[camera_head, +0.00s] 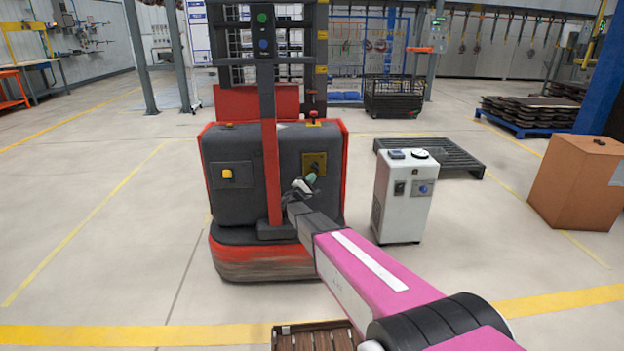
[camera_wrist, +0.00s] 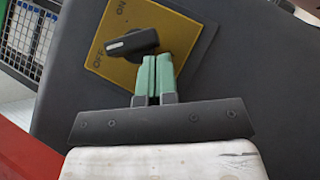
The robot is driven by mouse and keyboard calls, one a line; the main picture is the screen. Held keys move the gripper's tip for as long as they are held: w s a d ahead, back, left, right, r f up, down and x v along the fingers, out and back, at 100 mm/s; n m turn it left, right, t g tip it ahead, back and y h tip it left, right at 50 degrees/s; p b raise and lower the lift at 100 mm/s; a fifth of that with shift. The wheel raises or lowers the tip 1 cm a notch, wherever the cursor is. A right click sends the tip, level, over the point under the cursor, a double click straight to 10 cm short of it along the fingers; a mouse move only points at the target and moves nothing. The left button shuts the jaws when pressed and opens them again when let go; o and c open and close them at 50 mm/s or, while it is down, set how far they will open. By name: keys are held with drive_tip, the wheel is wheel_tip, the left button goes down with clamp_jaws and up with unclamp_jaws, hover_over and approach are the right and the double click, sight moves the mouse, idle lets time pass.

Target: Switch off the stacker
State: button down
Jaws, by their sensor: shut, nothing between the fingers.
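The stacker (camera_head: 222,140) is a red and dark grey machine standing in front of me. Its yellow switch plate (camera_head: 318,160) is on the right of the dark body; the plate (camera_wrist: 182,25) is close up in the wrist view, marked ON and OFF. A black rotary knob (camera_wrist: 138,42) sits on it, its white line pointing left, nearer to OFF than to ON. My gripper (camera_head: 310,178) is shut and empty, with green fingers. In the wrist view its fingertips (camera_wrist: 156,57) are just below the knob's right end; I cannot tell whether they touch.
A yellow button (camera_head: 227,175) is on the stacker's left panel. A red mast post (camera_head: 268,160) rises left of my gripper. A white cabinet (camera_head: 402,205) stands to the right, a black pallet (camera_head: 455,155) behind it, a cardboard box (camera_head: 580,185) farther right. Floor at left is clear.

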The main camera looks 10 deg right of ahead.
drive_tip(key=w+a+v, duration=0.1)
drive_tip(key=v, duration=1.1)
drive_tip(key=shift+w+a+f, duration=0.2)
drive_tip(key=shift+w+a, duration=0.05)
drive_tip(key=shift+a, duration=0.2)
